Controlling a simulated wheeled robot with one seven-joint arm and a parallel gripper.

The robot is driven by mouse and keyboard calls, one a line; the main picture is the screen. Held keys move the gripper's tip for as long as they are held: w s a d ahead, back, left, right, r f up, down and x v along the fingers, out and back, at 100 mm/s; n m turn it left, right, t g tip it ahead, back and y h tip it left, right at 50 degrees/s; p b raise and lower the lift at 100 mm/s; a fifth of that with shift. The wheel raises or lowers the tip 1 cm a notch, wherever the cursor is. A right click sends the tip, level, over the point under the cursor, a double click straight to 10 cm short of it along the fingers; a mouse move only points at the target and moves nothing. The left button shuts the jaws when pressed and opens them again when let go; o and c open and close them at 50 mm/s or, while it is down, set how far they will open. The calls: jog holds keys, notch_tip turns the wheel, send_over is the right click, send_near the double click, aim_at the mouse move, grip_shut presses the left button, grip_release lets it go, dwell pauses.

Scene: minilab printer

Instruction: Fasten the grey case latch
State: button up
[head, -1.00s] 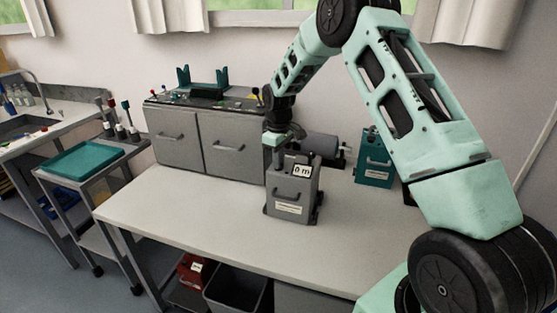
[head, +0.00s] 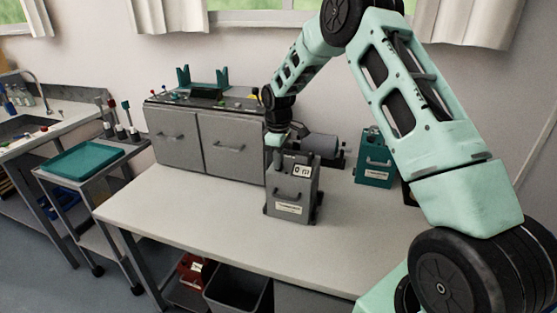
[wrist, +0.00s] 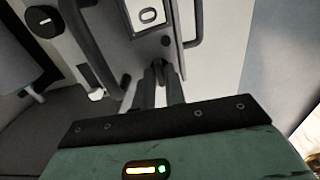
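The grey case (head: 291,201) stands upright on the white table, with a handle and a label on its front and a "0 m" plate near its top. My gripper (head: 277,160) points down at the case's upper left edge. In the wrist view my gripper (wrist: 159,70) has its two dark fingers close together, with their tips at or very near the case. I see nothing clearly held between them. The case's plate (wrist: 148,14) and handle (wrist: 192,22) show just beyond the fingertips. I cannot make out the latch for certain; the fingers may hide it.
A grey cabinet (head: 225,150) stands at the table's back left. A dark cylinder machine (head: 322,146) and a teal case (head: 375,164) stand behind and to the right. The white table (head: 180,205) is clear in front and left of the grey case.

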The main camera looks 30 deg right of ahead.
jog(key=shift+o, duration=1.2)
notch_tip(320, 180, up, 18)
jog(key=b, duration=0.3)
jog(key=shift+f, duration=0.25)
